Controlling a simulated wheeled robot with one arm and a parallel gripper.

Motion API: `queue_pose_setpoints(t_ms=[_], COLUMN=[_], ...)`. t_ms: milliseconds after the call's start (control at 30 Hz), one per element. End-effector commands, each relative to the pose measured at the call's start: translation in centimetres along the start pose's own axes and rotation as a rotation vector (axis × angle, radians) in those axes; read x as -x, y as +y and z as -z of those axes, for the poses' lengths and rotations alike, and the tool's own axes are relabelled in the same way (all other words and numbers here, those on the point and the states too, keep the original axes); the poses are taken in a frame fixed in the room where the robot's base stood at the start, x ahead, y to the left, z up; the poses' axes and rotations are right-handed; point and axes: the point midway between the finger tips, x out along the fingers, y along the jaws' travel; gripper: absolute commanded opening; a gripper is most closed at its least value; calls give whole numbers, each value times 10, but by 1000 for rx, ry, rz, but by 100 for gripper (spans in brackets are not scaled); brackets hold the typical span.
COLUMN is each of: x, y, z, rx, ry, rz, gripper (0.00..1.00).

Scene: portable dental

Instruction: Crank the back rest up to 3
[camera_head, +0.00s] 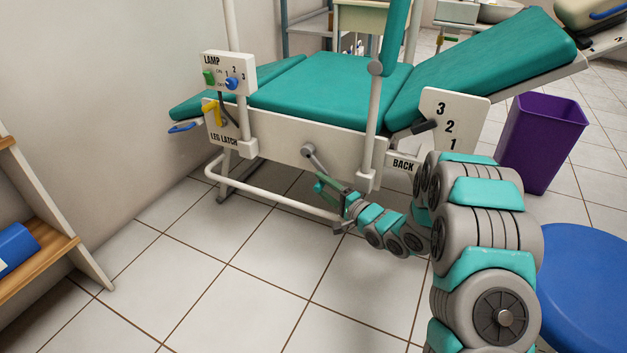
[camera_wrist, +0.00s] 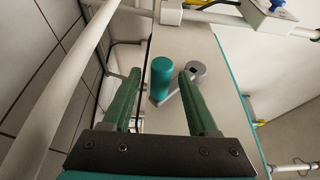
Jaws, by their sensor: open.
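The chair's back rest (camera_head: 490,62), a teal pad, slopes up to the right in the head view. The white BACK plate (camera_head: 470,108) beside it reads 3, 2, 1 from top to bottom. A dark block (camera_head: 425,126) at its left edge is about level with the 2. The grey crank (camera_head: 310,152) on the chair's side panel points down and right. In the wrist view its teal handle (camera_wrist: 161,80) stands up from the crank arm (camera_wrist: 188,83). My gripper (camera_head: 324,186) is open, with the handle between its green fingers (camera_wrist: 158,92); contact is not visible.
A white post (camera_head: 374,120) and a low white rail (camera_head: 270,198) are close to my gripper. The LAMP box (camera_head: 228,74) and yellow LEG LATCH lever (camera_head: 212,112) are at left. A purple bin (camera_head: 540,140) and blue stool (camera_head: 585,290) stand at right. Floor at front left is clear.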

Motion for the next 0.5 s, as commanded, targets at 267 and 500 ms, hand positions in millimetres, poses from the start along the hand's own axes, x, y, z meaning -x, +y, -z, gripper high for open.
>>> queue_pose_setpoints(t_ms=[267,500], x=[-37,-44], y=[1,1], z=[-1,0], rx=[2,1], ry=[-2,1], rz=[1,-1], gripper=[60,60])
